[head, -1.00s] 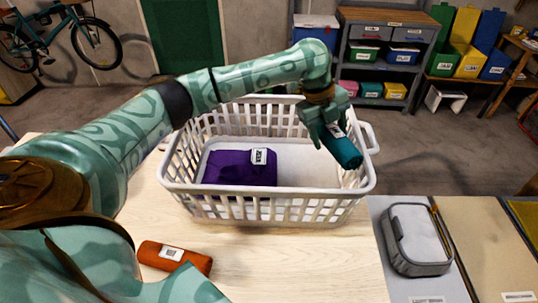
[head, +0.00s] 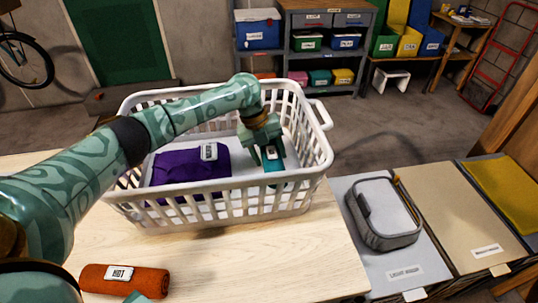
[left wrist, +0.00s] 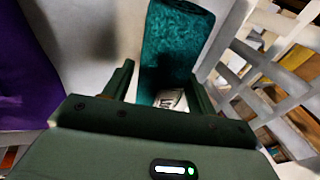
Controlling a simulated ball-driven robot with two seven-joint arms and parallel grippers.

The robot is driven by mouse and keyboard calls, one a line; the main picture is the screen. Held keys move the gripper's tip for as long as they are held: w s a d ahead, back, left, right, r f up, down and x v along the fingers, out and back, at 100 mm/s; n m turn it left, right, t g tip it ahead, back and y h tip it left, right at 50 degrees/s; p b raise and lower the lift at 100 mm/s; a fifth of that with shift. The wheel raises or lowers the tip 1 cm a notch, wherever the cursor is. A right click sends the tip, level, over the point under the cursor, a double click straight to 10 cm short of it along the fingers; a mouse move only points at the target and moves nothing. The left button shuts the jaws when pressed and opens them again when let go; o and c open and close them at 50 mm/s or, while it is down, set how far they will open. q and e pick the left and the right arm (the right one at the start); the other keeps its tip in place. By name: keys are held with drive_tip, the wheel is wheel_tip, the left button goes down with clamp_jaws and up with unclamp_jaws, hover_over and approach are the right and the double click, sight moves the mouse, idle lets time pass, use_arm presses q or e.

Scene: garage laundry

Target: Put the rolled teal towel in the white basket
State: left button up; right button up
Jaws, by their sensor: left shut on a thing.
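The rolled teal towel (head: 273,178) with a white label is in my left gripper (head: 262,157), inside the white basket (head: 235,205) near its right end. It hangs low, close to the basket floor; I cannot tell whether it touches. In the left wrist view the towel (left wrist: 175,50) reaches out between the fingers (left wrist: 160,90), beside the slatted basket wall (left wrist: 270,65). A folded purple cloth (head: 185,170) lies in the left half of the basket.
A rolled orange towel (head: 125,280) lies on the wooden table (head: 260,265) in front of the basket. A grey zip case (head: 383,213) rests on the panels to the right. Shelves with bins (head: 325,60) stand behind.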

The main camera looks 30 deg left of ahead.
use_arm(q)
drive_tip(key=o, duration=0.8)
drive_tip(key=shift+f, duration=0.1)
drive_tip(key=o, duration=0.4)
drive_tip(key=shift+p+v, duration=1.9)
drive_tip(key=shift+v, duration=4.25)
drive_tip(key=shift+d, duration=0.1)
